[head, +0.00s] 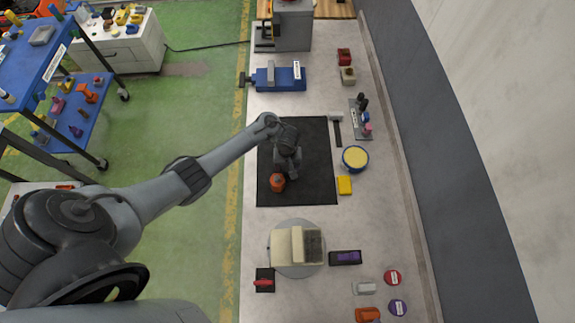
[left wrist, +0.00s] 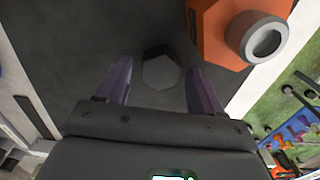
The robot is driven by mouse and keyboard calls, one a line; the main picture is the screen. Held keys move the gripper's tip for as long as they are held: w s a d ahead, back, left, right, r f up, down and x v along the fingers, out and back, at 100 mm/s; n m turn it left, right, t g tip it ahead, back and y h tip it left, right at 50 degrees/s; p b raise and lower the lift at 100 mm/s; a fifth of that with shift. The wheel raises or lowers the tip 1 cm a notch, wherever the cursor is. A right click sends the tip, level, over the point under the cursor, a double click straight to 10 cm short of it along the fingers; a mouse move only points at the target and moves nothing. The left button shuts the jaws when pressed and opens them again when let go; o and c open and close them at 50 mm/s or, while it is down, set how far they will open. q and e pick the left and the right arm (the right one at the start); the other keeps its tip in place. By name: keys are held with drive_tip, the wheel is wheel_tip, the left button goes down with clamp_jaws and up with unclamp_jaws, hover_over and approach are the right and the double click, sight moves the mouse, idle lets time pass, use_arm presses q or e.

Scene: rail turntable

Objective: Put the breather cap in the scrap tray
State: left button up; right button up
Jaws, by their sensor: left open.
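My left gripper (head: 286,172) is open above the black mat (head: 315,190), and its two purple fingers also show in the left wrist view (left wrist: 158,72). A small dark grey many-sided piece (left wrist: 162,70) lies between and beyond the fingertips. It may be the breather cap, but I cannot be sure. An orange hexagonal part (head: 277,183) with a grey ring sits on the mat beside the gripper; it is large at upper right in the wrist view (left wrist: 215,35). I cannot tell for certain which container is the scrap tray. My right gripper is out of view.
A round grey turntable (head: 290,273) carries a cream box (head: 282,247) with a dark bristly part. A yellow-filled round bowl (head: 355,157) and yellow block (head: 344,185) stand right of the mat. A blue vise-like fixture (head: 290,79) stands behind it.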

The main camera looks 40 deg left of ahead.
sight(288, 167)
use_arm(q)
wheel_tip(288, 167, up, 11)
drive_tip(key=p, duration=0.6)
drive_tip(key=s+d+r+m+t+y, duration=0.1)
drive_tip(key=s+d+r+m+t, duration=0.25)
drive_tip(key=s+d+m, duration=0.45)
use_arm(e)
wheel_tip(288, 167, up, 7)
drive_tip(key=shift+f+p, duration=0.15)
drive_tip(key=shift+p, duration=0.15)
drive_tip(key=shift+c, duration=1.4)
use_arm(q)
drive_tip(key=s+d+r+m+h, duration=0.1)
drive_tip(key=s+d+r+m, duration=0.2)
drive_tip(key=s+r, duration=0.9)
drive_tip(key=shift+s, duration=0.2)
drive_tip(key=shift+f, duration=0.1)
